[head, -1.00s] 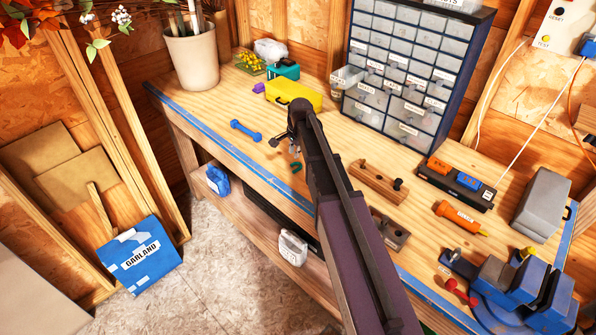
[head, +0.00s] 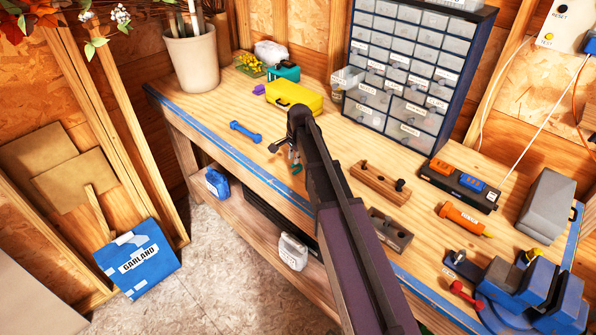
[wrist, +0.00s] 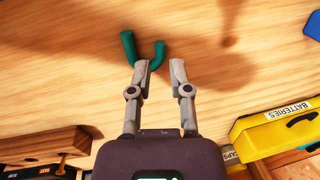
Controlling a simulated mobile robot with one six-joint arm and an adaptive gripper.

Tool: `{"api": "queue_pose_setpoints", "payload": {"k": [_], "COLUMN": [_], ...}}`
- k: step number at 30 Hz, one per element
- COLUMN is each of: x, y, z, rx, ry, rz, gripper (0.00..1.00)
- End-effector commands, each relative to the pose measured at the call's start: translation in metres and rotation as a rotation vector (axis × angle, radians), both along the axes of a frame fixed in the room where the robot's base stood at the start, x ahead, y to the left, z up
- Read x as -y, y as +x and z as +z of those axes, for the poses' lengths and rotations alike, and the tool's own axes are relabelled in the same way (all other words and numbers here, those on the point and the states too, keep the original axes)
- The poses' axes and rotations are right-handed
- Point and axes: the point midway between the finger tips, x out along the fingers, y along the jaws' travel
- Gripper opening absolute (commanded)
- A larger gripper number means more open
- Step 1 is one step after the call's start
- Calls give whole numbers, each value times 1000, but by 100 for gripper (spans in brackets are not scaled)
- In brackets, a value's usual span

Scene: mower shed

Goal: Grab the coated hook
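The coated hook is a green U-shaped piece lying on the workbench (head: 215,105). In the wrist view the hook (wrist: 129,46) is at the left fingertip of my gripper (wrist: 159,68). Its long arm lies left of that finger and its short arm reaches up between the fingers. The left fingertip hides part of its bend; I cannot tell whether they touch. My gripper is open, with a clear gap between the fingers. In the head view my gripper (head: 294,156) is low over the bench, and only a bit of the hook (head: 297,169) shows.
A yellow case (head: 294,97) and a blue dumbbell-shaped tool (head: 245,132) lie nearby. A wooden block (head: 380,184) is to the right. A drawer cabinet (head: 415,75) stands behind. Bare wood surrounds the hook.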

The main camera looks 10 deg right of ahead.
Motion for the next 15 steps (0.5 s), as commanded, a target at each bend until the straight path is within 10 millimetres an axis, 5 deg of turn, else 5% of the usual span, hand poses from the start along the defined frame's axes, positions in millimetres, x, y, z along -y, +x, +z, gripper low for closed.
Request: {"api": "queue_pose_setpoints", "payload": {"k": [15], "x": [-2], "y": [5], "z": [-32], "rx": [0], "ry": [0], "rz": [-1], "gripper": [25]}}
